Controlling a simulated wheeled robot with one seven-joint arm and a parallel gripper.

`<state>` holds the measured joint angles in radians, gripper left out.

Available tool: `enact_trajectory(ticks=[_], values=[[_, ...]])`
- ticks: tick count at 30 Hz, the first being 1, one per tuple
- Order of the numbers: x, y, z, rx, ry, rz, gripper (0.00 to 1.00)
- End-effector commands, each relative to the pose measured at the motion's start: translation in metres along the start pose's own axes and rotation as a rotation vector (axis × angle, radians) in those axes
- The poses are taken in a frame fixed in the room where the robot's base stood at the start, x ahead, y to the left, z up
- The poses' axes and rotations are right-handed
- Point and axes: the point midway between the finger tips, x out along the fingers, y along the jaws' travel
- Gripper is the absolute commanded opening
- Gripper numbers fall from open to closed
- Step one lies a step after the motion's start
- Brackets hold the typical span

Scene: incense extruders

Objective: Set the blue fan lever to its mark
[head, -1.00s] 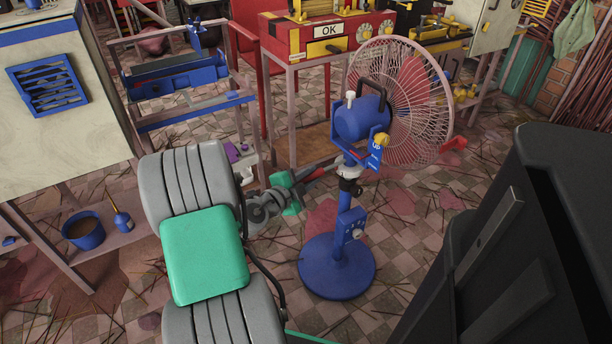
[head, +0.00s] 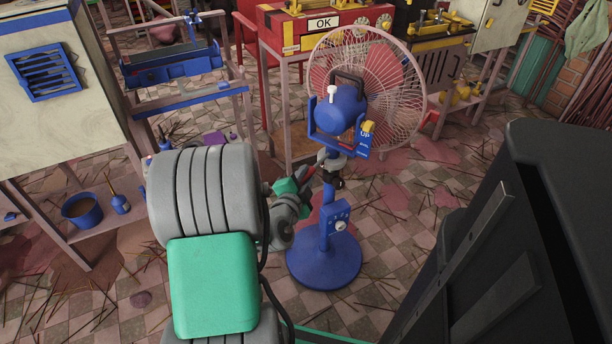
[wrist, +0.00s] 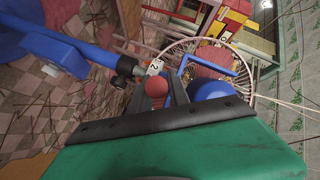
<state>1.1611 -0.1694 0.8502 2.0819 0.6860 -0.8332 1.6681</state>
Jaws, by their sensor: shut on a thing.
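The blue fan (head: 323,262) stands on a round base, with a blue motor (head: 341,112) and a pale wire guard. In the wrist view, a red-knobbed lever (wrist: 155,88) sits between the dark fingers of my gripper (wrist: 160,92). A white label marked "2" (wrist: 155,67) is just beyond the knob. In the head view, my gripper (head: 308,177) is beside the upper pole, low under the motor, and its grip is partly hidden. A yellow knob (head: 368,127) is on the fan's side above a blue plate marked "UP" (head: 364,139).
A red machine with an "OK" sign (head: 322,23) stands on a table behind the fan. A blue bucket (head: 82,210) is on a low shelf at left. A large black body (head: 540,230) fills the right. Sticks litter the tiled floor.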

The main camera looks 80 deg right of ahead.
Motion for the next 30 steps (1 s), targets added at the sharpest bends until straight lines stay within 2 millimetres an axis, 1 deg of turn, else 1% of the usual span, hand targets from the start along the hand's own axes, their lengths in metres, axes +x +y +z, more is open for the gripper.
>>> enact_trajectory(ticks=[1, 4, 5, 12, 19, 22, 26, 30], values=[[-0.001, 0.003, -0.002, -0.009, 0.004, 0.006, 0.00], [-0.002, 0.003, -0.001, -0.010, 0.002, 0.006, 0.00], [-0.002, 0.003, -0.001, -0.010, 0.002, 0.006, 0.23], [-0.002, 0.002, 0.002, -0.008, -0.003, 0.003, 0.42], [-0.002, 0.001, 0.002, -0.006, -0.004, 0.001, 0.43], [-0.006, 0.001, 0.003, -0.008, -0.005, 0.001, 0.43], [-0.026, 0.000, 0.003, -0.007, -0.006, 0.000, 0.43], [-0.053, 0.000, 0.002, -0.008, -0.006, -0.002, 0.43]])
